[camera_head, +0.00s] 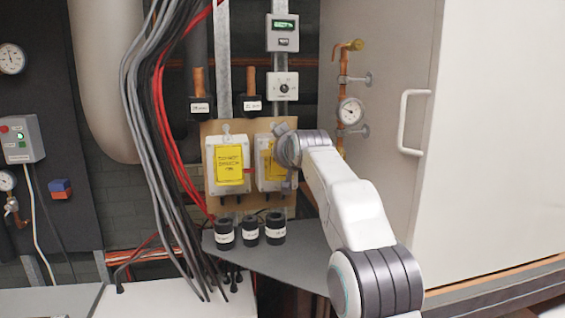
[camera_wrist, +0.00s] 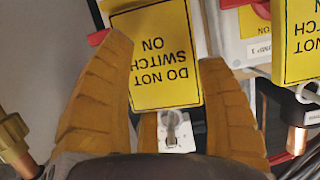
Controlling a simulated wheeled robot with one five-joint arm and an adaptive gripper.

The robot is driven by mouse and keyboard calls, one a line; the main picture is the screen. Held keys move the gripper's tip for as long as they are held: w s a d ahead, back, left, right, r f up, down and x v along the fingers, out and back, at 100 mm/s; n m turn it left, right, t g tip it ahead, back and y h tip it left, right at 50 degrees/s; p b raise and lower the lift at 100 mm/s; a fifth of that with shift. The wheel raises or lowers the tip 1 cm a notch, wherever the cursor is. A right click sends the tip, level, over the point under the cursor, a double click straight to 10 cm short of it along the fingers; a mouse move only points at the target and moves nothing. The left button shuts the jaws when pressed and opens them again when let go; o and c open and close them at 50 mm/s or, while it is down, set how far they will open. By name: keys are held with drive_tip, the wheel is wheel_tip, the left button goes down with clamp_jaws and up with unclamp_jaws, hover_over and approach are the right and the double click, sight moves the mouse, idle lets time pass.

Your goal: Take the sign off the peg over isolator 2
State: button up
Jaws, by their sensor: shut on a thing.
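A yellow sign reading "DO NOT SWITCH ON" (camera_wrist: 160,75) is upside down in the wrist view, between the fingers of my gripper (camera_wrist: 165,52). A white tab with a dark fitting (camera_wrist: 178,138) shows at its lower end. My gripper is shut on this sign; the exact contact is partly hidden. In the head view my gripper (camera_head: 288,152) is at the right-hand isolator box (camera_head: 270,184), in front of part of its yellow sign (camera_head: 267,160). A second yellow sign (camera_head: 229,160) is on the left isolator box (camera_head: 212,178); I cannot read the isolator numbers.
Several black labelled cylinders (camera_head: 249,233) stand on the grey shelf (camera_head: 290,262) below. Hanging cables (camera_head: 160,110) are to the left. A gauge with copper pipe (camera_head: 350,112) and a white cabinet door (camera_head: 485,130) are to the right. The neighbouring sign (camera_wrist: 298,40) is close to my fingers.

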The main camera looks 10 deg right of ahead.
drive_tip(key=shift+r, duration=0.35)
drive_tip(key=shift+r, duration=0.15)
drive_tip(key=shift+s, duration=0.1)
drive_tip(key=shift+s+b, duration=0.3)
drive_tip(key=shift+b, duration=0.15)
drive_tip(key=c, duration=0.3)
drive_tip(key=shift+s+r+b, duration=0.15)
drive_tip(key=shift+s+b, duration=0.2)
drive_tip(key=shift+s, duration=0.3)
drive_tip(key=shift+c, duration=0.2)
drive_tip(key=shift+s+f+b, duration=0.2)
drive_tip(key=shift+s+b, duration=0.05)
drive_tip(key=shift+b, duration=0.05)
